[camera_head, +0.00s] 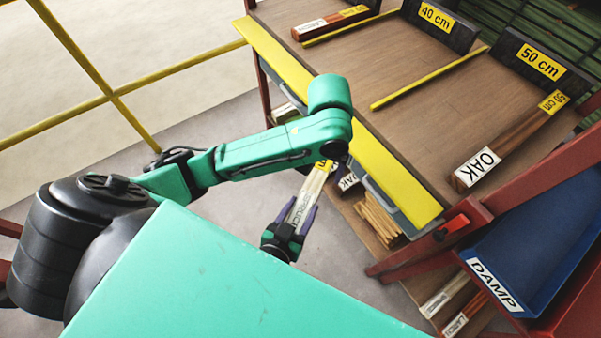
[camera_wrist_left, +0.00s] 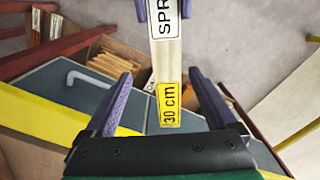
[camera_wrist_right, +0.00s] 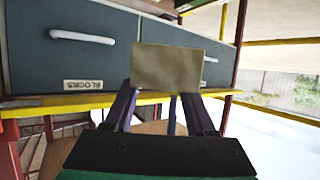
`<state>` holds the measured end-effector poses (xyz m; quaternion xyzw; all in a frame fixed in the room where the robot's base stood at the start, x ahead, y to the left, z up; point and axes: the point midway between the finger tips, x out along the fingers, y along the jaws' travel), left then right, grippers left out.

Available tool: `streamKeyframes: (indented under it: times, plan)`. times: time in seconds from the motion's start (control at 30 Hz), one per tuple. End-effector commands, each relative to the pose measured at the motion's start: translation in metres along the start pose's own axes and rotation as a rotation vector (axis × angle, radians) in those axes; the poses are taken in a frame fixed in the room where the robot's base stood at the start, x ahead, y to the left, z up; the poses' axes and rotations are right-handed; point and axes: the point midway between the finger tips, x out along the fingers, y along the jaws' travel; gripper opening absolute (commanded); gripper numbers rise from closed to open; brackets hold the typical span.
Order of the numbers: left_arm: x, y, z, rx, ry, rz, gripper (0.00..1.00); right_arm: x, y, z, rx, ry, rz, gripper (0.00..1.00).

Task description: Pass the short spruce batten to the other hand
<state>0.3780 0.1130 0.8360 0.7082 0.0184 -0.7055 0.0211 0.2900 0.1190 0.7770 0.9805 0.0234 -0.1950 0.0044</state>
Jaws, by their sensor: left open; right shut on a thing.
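The short spruce batten (camera_head: 314,186) is pale wood with a white SPRUCE label and a yellow 30 cm label. My right gripper (camera_head: 301,209) is shut on it, and the batten extends upward from its purple fingers. In the right wrist view the batten's end face (camera_wrist_right: 168,67) shows between the fingers. My left gripper (camera_wrist_left: 160,82) is open, its fingers on both sides of the batten's 30 cm end (camera_wrist_left: 170,105), with visible gaps.
The workbench (camera_head: 400,70) with a yellow edge stands close on the right, with grey drawers (camera_wrist_right: 70,45) below. An oak batten (camera_head: 510,145) lies on it. A blue DAMP tray (camera_head: 540,240) is at the lower right. A box of wooden sticks (camera_head: 378,218) stands below the bench.

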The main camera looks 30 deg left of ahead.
Motion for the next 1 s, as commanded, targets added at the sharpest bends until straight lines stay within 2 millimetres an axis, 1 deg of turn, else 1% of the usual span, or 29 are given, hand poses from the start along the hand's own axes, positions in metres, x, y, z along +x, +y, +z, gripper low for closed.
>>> streamKeyframes:
  times: [0.03,0.1,0.23,0.3,0.37,0.47,0.57,0.67,0.7,0.77,0.8,0.87,0.9,0.97,1.0]
  plan:
    - [-0.013,-0.002,-0.003,0.001,0.011,-0.006,0.91,0.0,0.0,-0.001,0.0,0.001,0.0,0.0]
    - [-0.03,-0.002,-0.002,0.0,0.009,-0.005,0.91,0.0,0.0,0.0,0.0,0.001,0.0,0.0]
    - [-0.053,-0.001,-0.001,0.0,0.005,-0.003,0.91,0.0,0.0,0.0,0.0,0.001,0.0,0.0]
    - [-0.059,-0.001,0.0,-0.001,0.001,-0.002,0.91,0.0,0.0,0.0,0.0,0.001,0.0,0.0]
    - [-0.061,-0.001,-0.001,-0.004,0.001,-0.004,0.91,0.0,0.0,0.0,0.0,0.001,0.0,0.0]
    - [-0.051,-0.01,-0.01,-0.035,0.007,-0.028,0.91,0.0,0.0,0.0,0.0,0.001,0.0,0.0]
    - [-0.022,-0.036,-0.031,-0.098,0.034,-0.099,0.91,0.0,0.0,0.0,0.0,0.001,0.0,0.0]
    - [0.022,-0.077,-0.055,-0.157,0.076,-0.203,0.91,0.0,0.0,0.0,0.0,0.001,0.001,0.0]
    - [0.043,-0.092,-0.064,-0.166,0.09,-0.235,0.91,0.0,0.0,0.0,0.0,0.001,0.001,0.0]
    - [0.079,-0.11,-0.074,-0.158,0.108,-0.251,0.91,0.0,0.0,0.0,0.0,0.001,0.001,0.0]
    - [0.105,-0.118,-0.079,-0.143,0.119,-0.238,0.91,0.0,0.0,0.0,0.0,0.001,0.001,0.0]
    - [0.145,-0.125,-0.083,-0.116,0.132,-0.197,0.91,0.0,0.0,-0.001,0.0,0.001,0.0,0.0]
    - [0.172,-0.129,-0.082,-0.097,0.14,-0.164,0.91,0.0,0.0,-0.001,0.0,0.001,0.0,0.0]
    - [0.212,-0.135,-0.074,-0.069,0.151,-0.123,0.91,0.0,0.0,-0.001,0.0,0.001,0.0,0.0]
    - [0.237,-0.14,-0.064,-0.05,0.157,-0.103,0.91,0.0,0.0,-0.001,0.0,0.001,0.0,0.0]
